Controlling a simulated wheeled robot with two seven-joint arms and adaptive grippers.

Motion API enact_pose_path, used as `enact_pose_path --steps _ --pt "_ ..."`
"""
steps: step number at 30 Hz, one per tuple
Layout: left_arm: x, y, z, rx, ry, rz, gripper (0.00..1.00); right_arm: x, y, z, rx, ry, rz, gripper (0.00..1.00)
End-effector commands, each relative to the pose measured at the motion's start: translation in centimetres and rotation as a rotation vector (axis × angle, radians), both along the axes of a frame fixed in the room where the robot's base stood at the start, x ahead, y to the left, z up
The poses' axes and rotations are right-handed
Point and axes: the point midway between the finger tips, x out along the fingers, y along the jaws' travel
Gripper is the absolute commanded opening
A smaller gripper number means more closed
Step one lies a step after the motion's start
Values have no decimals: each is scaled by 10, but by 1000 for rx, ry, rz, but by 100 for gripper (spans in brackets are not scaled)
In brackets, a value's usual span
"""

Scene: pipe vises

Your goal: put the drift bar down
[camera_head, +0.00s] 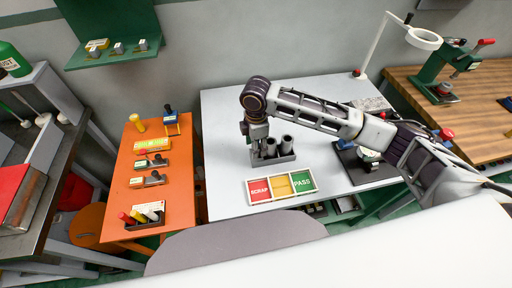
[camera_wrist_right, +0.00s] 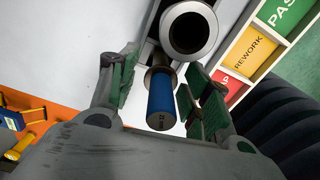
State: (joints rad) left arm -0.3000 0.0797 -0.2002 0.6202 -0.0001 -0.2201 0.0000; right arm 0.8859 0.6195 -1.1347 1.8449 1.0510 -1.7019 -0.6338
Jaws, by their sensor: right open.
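The drift bar appears in the right wrist view as a blue grip (camera_wrist_right: 160,98) with a dark round end towards the camera. A metal collar shows behind it. Its far end is hidden, so I cannot tell how deep it sits in the grey rack (camera_head: 287,158). My right gripper (camera_wrist_right: 158,92) is open, with one green-padded finger on each side of the blue grip and gaps visible. In the head view this gripper (camera_head: 259,148) is over the left end of the rack and hides the bar. My left gripper is not in view.
Grey tubes (camera_head: 287,143) stand in the rack close beside the gripper; one tube (camera_wrist_right: 188,30) shows its open mouth. A SCRAP, REWORK, PASS tray (camera_head: 281,187) lies in front. An orange bench (camera_head: 125,205) is left. The white table (camera_head: 225,110) is clear behind.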

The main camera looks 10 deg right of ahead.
Motion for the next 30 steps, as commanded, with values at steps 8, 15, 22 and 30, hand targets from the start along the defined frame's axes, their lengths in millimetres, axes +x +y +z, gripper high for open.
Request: enact_pose_path --steps 8,15,22,30 --pt "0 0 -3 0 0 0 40 1 0 39 0 -3 1 48" --pt "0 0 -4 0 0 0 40 1 0 75 1 -3 0 48" --pt "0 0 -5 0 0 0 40 1 0 98 0 -1 -1 48" --pt "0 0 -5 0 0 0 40 0 0 104 0 1 0 48"
